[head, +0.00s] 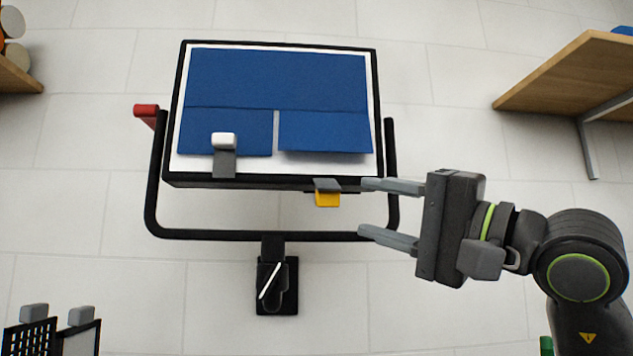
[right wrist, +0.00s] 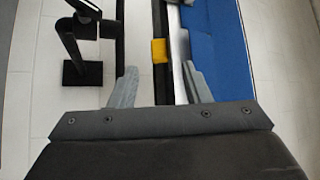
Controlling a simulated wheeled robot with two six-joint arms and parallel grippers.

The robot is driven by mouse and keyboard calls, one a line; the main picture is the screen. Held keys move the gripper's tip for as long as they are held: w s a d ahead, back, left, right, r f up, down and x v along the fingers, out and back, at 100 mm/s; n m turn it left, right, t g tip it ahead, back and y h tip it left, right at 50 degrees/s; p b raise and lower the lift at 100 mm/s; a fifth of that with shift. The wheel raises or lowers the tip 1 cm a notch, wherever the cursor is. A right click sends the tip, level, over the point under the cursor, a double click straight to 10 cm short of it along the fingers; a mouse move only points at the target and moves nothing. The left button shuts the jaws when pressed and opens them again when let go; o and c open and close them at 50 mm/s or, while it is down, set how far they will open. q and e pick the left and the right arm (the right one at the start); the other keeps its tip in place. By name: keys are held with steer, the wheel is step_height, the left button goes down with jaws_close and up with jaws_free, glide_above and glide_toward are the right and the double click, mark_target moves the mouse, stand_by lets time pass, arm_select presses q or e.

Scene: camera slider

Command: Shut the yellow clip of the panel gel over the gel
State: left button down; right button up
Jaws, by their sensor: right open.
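The panel (head: 170,165) is a black-framed white light on a U-shaped yoke, with blue gel (head: 277,80) over its face. The yellow clip (head: 327,199) hangs open below the panel's lower edge, right of centre. The gel piece beside it has a lower edge that looks slightly lifted. A white clip (head: 224,141) lies over the gel at lower left. My right gripper (head: 364,209) is open and empty, just right of the yellow clip. In the right wrist view the yellow clip (right wrist: 159,50) is beyond the open fingers (right wrist: 158,83). My left gripper is not seen.
The black yoke (head: 200,234) runs under and beside the panel, close to my right fingers. A red knob (head: 146,111) is on its left. A black stand (head: 277,285) is below. A wooden table (head: 570,70) is at upper right.

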mark_target(317, 196)
steer(key=p+x, duration=0.4)
steer(key=x, duration=0.6)
steer(key=c, duration=0.9)
